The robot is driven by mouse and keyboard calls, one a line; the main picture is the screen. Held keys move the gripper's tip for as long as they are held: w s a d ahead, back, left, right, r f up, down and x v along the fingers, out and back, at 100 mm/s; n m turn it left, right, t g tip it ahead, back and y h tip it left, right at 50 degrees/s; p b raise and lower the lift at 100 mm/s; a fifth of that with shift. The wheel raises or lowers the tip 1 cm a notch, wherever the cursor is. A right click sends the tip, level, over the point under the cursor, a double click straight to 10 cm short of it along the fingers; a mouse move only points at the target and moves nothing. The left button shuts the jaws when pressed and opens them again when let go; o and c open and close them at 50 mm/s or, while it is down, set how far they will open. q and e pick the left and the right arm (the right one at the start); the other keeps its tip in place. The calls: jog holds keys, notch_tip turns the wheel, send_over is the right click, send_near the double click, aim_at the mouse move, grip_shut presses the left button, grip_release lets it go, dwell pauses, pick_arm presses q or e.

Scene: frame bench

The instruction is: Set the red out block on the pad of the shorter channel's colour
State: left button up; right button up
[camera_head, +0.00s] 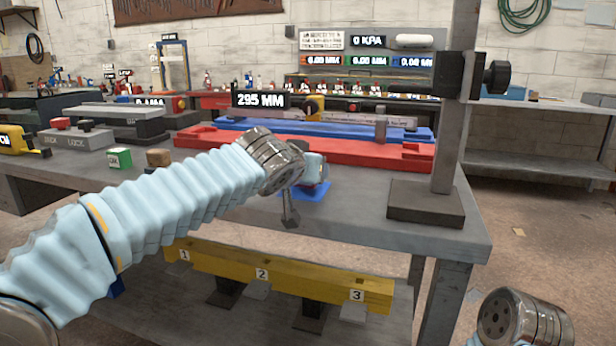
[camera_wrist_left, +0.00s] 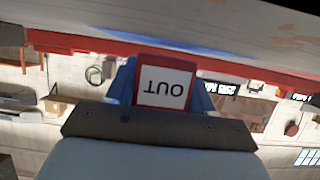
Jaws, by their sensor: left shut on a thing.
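My left gripper (camera_head: 318,176) is over the bench near its front edge. It is shut on the red out block (camera_wrist_left: 163,84), whose white OUT label reads upside down in the left wrist view, with a blue finger on each side. In the head view the gripper mostly hides the block. A blue pad (camera_head: 297,194) lies right below the gripper; I cannot tell whether the block touches it. The red channel (camera_head: 345,150) runs across the bench, and the blue channel (camera_head: 228,124) lies behind it. My right wrist shows at the bottom right, without its gripper.
A green OK block (camera_head: 119,158) and a brown block (camera_head: 158,157) sit to the left. A display (camera_head: 261,100) reads 295 MM. A post on a dark base (camera_head: 426,203) stands at right. A yellow numbered beam (camera_head: 275,277) lies below the benchtop.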

pick_arm(q)
jog(key=shift+f, duration=0.4)
jog(key=shift+f, duration=0.15)
jog(key=o, duration=1)
jog(key=shift+o, duration=0.2)
jog(key=b+v, duration=0.1)
jog(key=v, duration=1.1)
jog(key=shift+s, duration=0.1)
